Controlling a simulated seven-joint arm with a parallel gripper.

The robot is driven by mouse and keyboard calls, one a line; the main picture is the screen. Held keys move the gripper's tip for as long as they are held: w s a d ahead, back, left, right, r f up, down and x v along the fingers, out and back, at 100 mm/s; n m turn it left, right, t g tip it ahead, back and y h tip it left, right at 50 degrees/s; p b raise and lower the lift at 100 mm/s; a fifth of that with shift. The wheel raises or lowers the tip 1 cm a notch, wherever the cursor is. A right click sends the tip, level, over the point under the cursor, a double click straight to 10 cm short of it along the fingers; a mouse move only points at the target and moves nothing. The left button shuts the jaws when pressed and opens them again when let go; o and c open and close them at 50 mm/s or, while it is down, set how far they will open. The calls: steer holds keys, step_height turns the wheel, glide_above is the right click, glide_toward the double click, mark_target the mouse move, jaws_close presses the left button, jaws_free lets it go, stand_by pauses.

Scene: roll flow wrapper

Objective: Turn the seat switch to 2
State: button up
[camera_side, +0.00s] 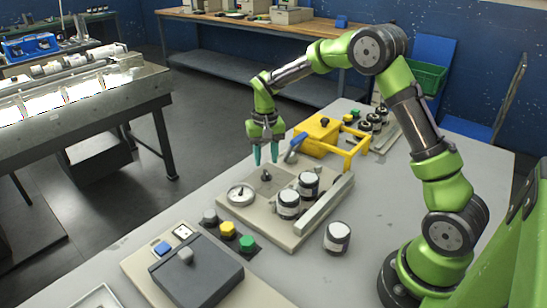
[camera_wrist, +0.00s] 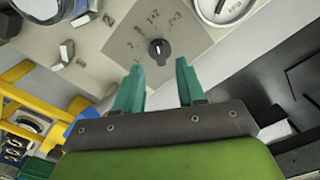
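The seat switch, a small black rotary knob (camera_wrist: 159,49), sits on a grey square plate (camera_wrist: 185,45) with printed position marks around it, including a 2 at its left and 1+2 and 2+3 above. A light mark shows on the knob, but its exact setting is hard to read. In the side view the knob (camera_side: 266,176) stands on the beige panel (camera_side: 238,216). My gripper (camera_side: 266,163) points down just above the knob, apart from it. In the wrist view the two green fingers (camera_wrist: 160,66) are spread with nothing between them, the knob just beyond the tips.
A yellow frame (camera_side: 322,135) with a blue handle is behind. A button box (camera_side: 196,270) lies in front.

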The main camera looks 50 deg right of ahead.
mark_target(266, 172)
steer(key=shift+f, duration=2.2)
jaws_close()
